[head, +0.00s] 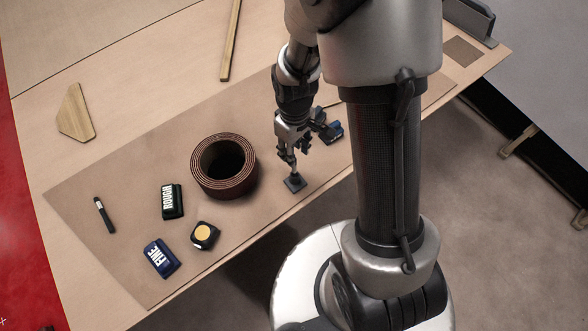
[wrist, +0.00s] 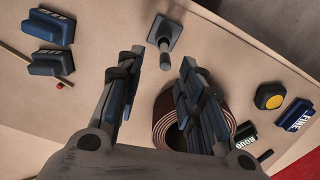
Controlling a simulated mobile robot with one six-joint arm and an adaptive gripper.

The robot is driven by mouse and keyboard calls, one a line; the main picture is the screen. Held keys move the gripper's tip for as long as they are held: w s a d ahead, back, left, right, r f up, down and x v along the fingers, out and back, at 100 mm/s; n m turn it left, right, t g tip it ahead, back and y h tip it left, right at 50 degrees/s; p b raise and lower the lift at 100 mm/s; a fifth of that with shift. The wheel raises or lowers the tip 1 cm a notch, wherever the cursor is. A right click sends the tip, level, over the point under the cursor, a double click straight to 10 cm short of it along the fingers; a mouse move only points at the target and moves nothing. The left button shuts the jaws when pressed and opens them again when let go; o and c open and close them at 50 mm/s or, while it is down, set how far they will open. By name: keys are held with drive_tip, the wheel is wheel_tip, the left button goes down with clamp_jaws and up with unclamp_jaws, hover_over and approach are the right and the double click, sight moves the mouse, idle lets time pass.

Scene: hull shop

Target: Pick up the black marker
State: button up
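The black marker (head: 104,215) lies on the brown mat at the far left in the head view, with a pale band near one end. In the wrist view a small dark piece beside the ROUGH block, at the lower right, looks like the marker (wrist: 265,155). My gripper (head: 291,150) is well to the right of it, beyond the coiled roll, pointing down above a small square-based tool. In the wrist view the fingers of my gripper (wrist: 157,72) are wide apart with nothing held between them.
The square-based tool (head: 295,183) stands below my gripper. The coiled brown roll (head: 224,190) lies between my gripper and the marker. Blocks marked ROUGH (head: 172,201) and FINE (head: 160,259) and a yellow-faced tape measure (head: 205,235) lie near the marker. Bare mat surrounds the marker.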

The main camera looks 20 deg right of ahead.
wheel_tip(320, 180, down, 2)
drive_tip(key=b, duration=0.3)
hover_over(294, 177)
drive_tip(key=f, duration=0.5)
drive_tip(key=shift+w+d+f, duration=0.15)
drive_tip(key=shift+w+f, duration=0.05)
drive_tip(key=shift+w, duration=0.15)
drive_tip(key=shift+r, duration=0.1)
clamp_jaws()
